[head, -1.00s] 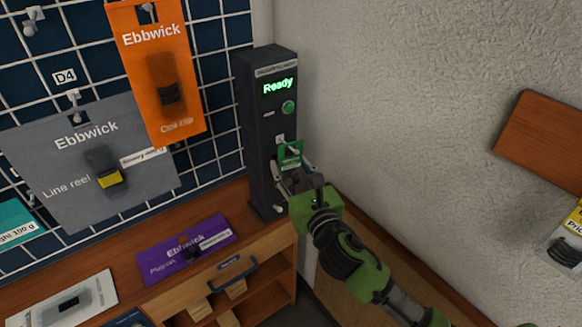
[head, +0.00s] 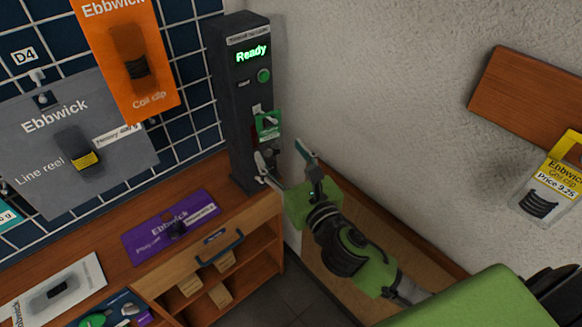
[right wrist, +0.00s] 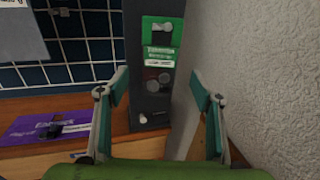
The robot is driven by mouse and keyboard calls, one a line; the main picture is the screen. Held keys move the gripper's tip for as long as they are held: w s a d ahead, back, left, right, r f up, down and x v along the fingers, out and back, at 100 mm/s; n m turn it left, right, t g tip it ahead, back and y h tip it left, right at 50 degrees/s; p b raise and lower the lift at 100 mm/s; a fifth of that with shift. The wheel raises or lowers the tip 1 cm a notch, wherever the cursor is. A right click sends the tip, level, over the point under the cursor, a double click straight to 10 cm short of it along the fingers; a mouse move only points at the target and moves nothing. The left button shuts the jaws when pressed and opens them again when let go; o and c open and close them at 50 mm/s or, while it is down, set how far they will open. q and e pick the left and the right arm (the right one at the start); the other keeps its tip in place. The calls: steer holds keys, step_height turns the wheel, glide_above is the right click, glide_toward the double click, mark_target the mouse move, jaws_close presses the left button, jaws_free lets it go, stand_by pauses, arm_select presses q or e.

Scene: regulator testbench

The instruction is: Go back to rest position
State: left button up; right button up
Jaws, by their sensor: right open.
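My right gripper (head: 282,157) is open and empty, just below and in front of the dark testbench column (head: 236,130). In the right wrist view its two fingers stand wide apart, with nothing in the gap (right wrist: 160,95) between them. A small green packet (head: 268,125) hangs on the column's front, apart from the fingers; it also shows in the right wrist view (right wrist: 162,45) with a white label strip. The column's screen reads "Ready" (head: 251,54) in green, above a round green button (head: 264,76). My left gripper is not in view.
A wooden bench (head: 205,247) with a purple packet (head: 170,226) lies left of the arm. Grey (head: 75,150) and orange (head: 125,55) cards hang on the wire grid. A brown board (head: 530,98) and a yellow-labelled packet (head: 555,185) are at right. The plain wall is close beside the gripper.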

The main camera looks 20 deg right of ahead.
steer(key=s, duration=0.5)
steer(key=s+d+f+m+g+h, duration=0.1)
steer(key=s+d+f+m+g, duration=0.3)
steer(key=f, duration=0.9)
steer(key=d+f+m+g, duration=0.15)
steer(key=f+m, duration=0.45)
steer(key=f, duration=0.7)
steer(key=s+d+f+m+g+h, duration=0.1)
steer(key=s+d+f+m+g, duration=0.3)
steer(key=f, duration=0.9)
steer(key=s+f+m+g, duration=0.3)
steer(key=s+f+m, duration=0.65)
steer(key=f, duration=0.55)
steer(key=s+a+f+m+g, duration=0.1)
steer(key=s+f+m, duration=0.2)
steer(key=s, duration=0.4)
steer(key=s+a+f+m+g, duration=0.1)
steer(key=s+f+m+g, duration=0.1)
steer(key=s, duration=0.6)
steer(key=s+a+f+m+g, duration=0.1)
steer(key=s+f+m, duration=0.4)
steer(key=s, duration=0.3)
steer(key=shift+s+m, duration=0.15)
steer(key=shift+m, duration=0.4)
